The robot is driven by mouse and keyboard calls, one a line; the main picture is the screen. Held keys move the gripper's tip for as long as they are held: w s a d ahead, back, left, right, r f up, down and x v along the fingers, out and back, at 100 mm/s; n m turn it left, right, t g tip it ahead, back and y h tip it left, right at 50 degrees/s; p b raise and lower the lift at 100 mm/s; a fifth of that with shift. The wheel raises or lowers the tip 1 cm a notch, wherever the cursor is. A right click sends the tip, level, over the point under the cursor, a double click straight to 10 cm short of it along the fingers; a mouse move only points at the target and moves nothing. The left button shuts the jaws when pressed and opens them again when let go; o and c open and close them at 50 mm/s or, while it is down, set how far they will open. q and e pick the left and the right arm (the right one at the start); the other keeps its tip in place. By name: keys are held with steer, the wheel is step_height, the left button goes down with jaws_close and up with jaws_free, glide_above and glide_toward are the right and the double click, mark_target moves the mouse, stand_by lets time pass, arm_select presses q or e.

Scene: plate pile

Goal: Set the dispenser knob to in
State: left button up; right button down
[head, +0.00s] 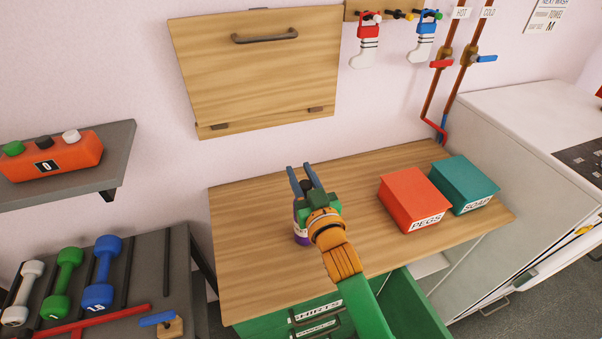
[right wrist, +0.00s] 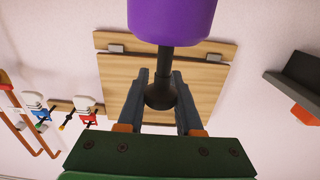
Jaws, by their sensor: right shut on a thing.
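The dispenser (head: 301,239) stands on the wooden counter, a small bottle with a purple lower part and a pale band, partly hidden by my right gripper. In the right wrist view, its purple body (right wrist: 171,18) is at the top edge. A dark stem joins it to a round dark knob (right wrist: 161,96), and a length of stem shows between body and knob. My right gripper (head: 302,182) is over the dispenser. In the wrist view, its fingers (right wrist: 163,103) are on both sides of the knob, shut on it. My left gripper is not in view.
Red (head: 408,203) and teal (head: 466,184) boxes stand on the counter to the right. A closed wooden wall panel (head: 257,75) is behind. Green drawers (head: 330,312) are below; one at right is open. Dumbbells (head: 97,274) and a button shelf (head: 117,150) are at left.

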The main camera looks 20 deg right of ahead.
stand_by(0.4)
step_height(320, 180, down, 3)
steer(key=shift+s+f+b, duration=0.15)
steer(key=shift+f+b, duration=0.05)
steer(key=shift+b, duration=1)
steer(key=c, duration=0.7)
jaws_free()
steer(key=shift+o, duration=0.9)
steer(key=shift+w+f, duration=0.1)
steer(key=shift+w, duration=0.15)
steer(key=s+b, duration=0.1)
steer(key=s, duration=0.6)
steer(key=shift+d, duration=0.15)
